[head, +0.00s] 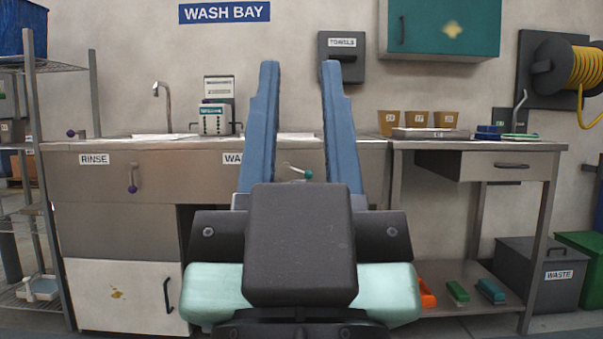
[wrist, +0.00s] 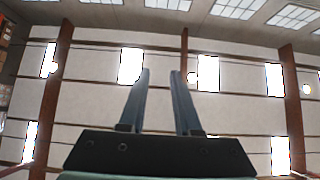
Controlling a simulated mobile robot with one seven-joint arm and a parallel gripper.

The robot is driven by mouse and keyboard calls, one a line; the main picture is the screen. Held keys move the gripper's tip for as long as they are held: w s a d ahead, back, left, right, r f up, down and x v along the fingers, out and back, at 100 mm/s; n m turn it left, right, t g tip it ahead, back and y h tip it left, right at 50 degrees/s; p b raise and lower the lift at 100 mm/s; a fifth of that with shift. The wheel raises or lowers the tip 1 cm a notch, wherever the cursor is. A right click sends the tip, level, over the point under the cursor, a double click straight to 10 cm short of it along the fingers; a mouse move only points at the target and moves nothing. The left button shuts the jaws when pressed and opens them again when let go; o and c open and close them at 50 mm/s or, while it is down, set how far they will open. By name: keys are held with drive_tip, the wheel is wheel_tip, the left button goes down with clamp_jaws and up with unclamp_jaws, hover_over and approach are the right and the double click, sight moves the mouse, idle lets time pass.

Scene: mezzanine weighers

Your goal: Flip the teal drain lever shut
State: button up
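The teal drain lever (head: 307,174) shows in the head view as a teal ball on a short metal rod, on the front of the wash counter under the right basin. The rod slants slightly down to the right, with the ball at its right end. My gripper (head: 296,66) stands upright in front of the counter, its two blue fingers apart and empty. The lever shows in the gap between the fingers, behind them. In the wrist view my gripper (wrist: 159,72) is open against the ceiling and high windows; no lever shows there.
A teal-labelled dispenser (head: 215,118) stands on the counter (head: 75,146). At right, a side table (head: 470,146) carries cups and a tray, with a WASTE bin (head: 540,275) below right.

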drive_tip(key=shift+r+p, duration=0.4)
drive_tip(key=shift+r, duration=0.05)
drive_tip(key=shift+c, duration=1.2)
wheel_tip(320, 180, up, 53)
drive_tip(key=p, duration=5.3)
clamp_jaws()
drive_tip(key=shift+f, duration=0.1)
